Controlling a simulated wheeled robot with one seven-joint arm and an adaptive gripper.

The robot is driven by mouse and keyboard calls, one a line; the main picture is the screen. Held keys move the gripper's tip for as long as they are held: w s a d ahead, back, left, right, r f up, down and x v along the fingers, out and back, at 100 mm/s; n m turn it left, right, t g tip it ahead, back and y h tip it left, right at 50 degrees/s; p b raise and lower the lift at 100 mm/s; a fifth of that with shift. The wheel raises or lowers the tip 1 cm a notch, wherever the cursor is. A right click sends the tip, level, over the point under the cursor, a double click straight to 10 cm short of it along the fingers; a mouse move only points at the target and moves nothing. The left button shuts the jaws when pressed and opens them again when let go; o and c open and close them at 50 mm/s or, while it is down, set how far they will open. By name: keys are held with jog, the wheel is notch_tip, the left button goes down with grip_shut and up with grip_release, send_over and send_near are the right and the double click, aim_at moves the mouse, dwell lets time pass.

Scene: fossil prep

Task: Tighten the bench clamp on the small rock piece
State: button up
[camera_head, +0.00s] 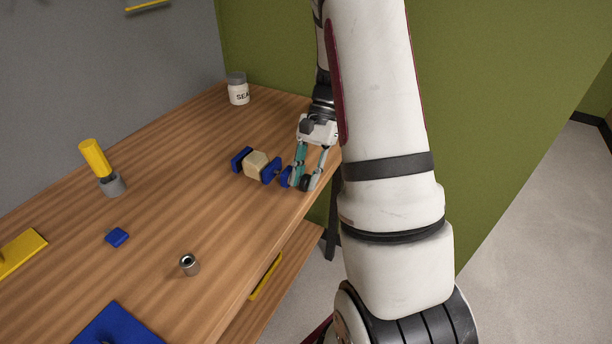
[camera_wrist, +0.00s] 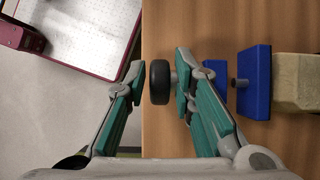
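The bench clamp (camera_head: 271,171) lies near the bench's right edge in the head view. Its blue jaws stand on either side of the small tan rock piece (camera_head: 256,165). In the wrist view, the rock (camera_wrist: 296,83) is at the right edge beside a blue jaw (camera_wrist: 254,82). The clamp's screw runs left to a round black knob (camera_wrist: 160,82). My gripper (camera_head: 306,182) is at the knob end of the clamp. Its fingers stand partly apart on either side of the knob, with a narrow gap at the left finger. Contact at the right finger is unclear.
A white jar (camera_head: 238,89) stands at the back. A yellow-handled tool (camera_head: 96,159) in a grey holder, a small blue block (camera_head: 117,237), a metal cylinder (camera_head: 189,264) and a blue plate (camera_head: 116,327) occupy the left and front. The bench edge is close beside my gripper.

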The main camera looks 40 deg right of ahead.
jog(key=v, duration=1.2)
jog(key=shift+s, duration=0.1)
